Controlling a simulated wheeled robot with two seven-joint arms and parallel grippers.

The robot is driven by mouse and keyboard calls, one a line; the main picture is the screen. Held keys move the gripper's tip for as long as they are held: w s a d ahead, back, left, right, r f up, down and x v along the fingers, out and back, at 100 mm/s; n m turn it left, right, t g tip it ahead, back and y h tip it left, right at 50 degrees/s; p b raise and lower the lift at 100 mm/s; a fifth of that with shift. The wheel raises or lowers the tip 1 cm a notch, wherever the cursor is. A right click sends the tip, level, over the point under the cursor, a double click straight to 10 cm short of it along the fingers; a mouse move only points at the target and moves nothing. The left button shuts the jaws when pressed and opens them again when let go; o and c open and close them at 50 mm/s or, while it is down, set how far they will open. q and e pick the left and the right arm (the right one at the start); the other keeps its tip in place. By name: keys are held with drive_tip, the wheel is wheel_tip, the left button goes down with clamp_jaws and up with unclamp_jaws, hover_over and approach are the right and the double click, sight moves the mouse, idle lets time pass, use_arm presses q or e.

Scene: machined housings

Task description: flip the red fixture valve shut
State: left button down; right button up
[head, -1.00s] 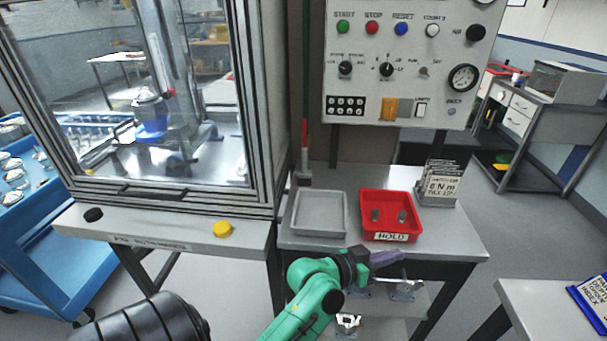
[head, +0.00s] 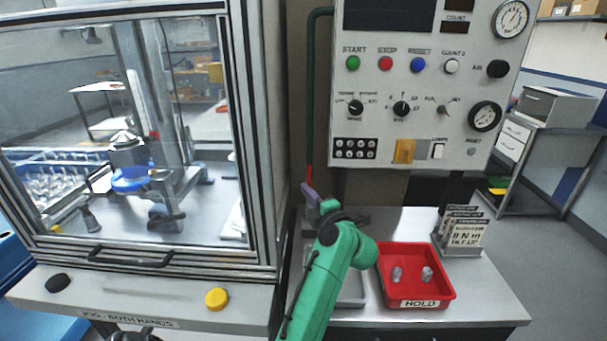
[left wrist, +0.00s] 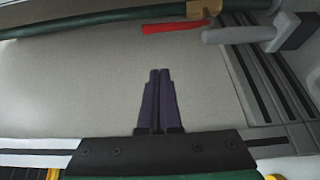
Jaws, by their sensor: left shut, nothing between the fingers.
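The red fixture valve's handle (head: 309,177) shows as a small strip beside the enclosure, just above my left gripper in the head view. In the left wrist view the red handle (left wrist: 175,27) lies roughly along the dark green pipe (left wrist: 90,22), beside a brass fitting (left wrist: 205,9). My left gripper (head: 306,188) has purple fingers, is shut and empty, and points toward the handle. In the left wrist view the closed fingertips (left wrist: 160,71) are apart from the handle, with a visible gap. Much of the valve is hidden in the head view. My right gripper is out of view.
A grey cylinder (left wrist: 240,35) sits near the red handle. The glazed enclosure (head: 262,130) stands left and the control panel (head: 425,120) above right. A red HOLD tray (head: 415,301), a grey tray (head: 352,303) and a card rack (head: 461,235) are on the bench.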

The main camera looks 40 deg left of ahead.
sight(309, 181)
use_arm(q)
drive_tip(key=w+a+p, duration=0.4)
drive_tip(key=w+a, duration=0.2)
drive_tip(key=shift+w+f, duration=0.15)
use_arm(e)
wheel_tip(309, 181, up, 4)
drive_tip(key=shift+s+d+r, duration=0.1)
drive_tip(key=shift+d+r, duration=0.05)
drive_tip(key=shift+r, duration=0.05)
